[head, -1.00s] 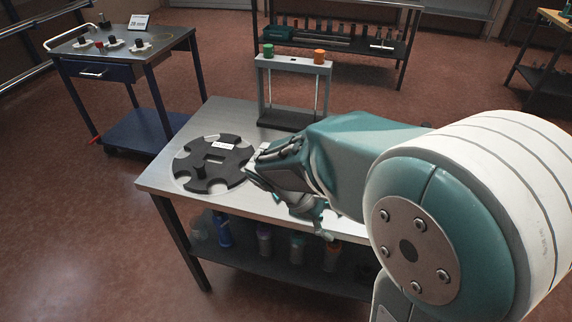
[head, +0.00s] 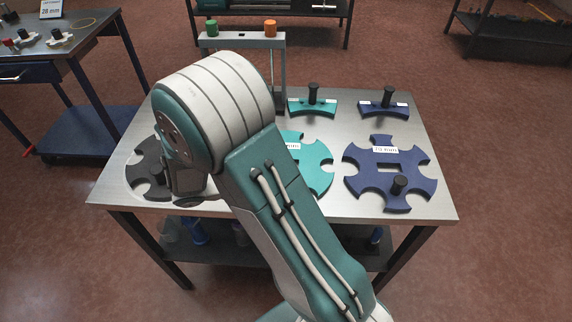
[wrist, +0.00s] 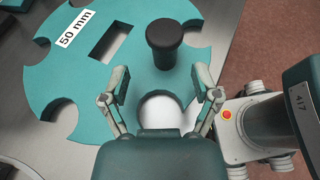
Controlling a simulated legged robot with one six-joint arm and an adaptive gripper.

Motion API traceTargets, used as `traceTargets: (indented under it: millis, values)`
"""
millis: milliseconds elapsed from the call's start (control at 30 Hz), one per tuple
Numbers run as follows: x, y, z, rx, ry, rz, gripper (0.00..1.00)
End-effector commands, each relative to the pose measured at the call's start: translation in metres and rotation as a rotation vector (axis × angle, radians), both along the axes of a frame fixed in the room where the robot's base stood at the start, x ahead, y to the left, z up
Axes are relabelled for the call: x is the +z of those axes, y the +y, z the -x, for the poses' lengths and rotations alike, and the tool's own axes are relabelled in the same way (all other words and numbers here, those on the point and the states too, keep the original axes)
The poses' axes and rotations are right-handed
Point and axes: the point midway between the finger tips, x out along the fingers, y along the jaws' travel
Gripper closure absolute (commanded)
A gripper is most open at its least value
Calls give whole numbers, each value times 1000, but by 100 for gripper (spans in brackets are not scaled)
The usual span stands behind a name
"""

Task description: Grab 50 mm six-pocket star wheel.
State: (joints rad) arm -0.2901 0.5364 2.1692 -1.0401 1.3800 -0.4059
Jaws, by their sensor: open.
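The teal star wheel (wrist: 100,100) fills much of the wrist view and carries a "50 mm" label (wrist: 75,28). It has a rectangular slot and an upright black knob (wrist: 164,40). My gripper (wrist: 161,76) is open and empty, its two fingers over the wheel. The knob stands just beyond the fingertips, roughly centred between them. In the head view the teal wheel (head: 318,170) lies flat on the table, its left part hidden behind my arm. My gripper is not visible in the head view.
A blue star wheel (head: 413,181) lies to the right on the metal table (head: 255,205), a dark one (head: 146,168) to the left. Behind are a teal guide piece (head: 313,107), a blue guide piece (head: 384,108) and a grey frame (head: 240,42) with green and orange knobs.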

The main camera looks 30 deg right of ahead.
Motion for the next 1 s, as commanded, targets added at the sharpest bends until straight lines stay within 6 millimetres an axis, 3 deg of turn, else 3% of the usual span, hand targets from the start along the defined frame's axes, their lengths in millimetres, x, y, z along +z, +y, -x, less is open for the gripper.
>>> traceTargets:
  millis: [367, 633, 667, 833, 1000]
  values:
    - [-20, -46, 10, -5, 2, -2, 20]
    - [-21, -48, 10, -1, -1, -1, 20]
    - [-21, -48, 10, -1, -1, -1, 25]
    - [-21, -48, 10, -1, -1, -1, 100]
    - [-21, -48, 10, -1, -2, 0, 100]
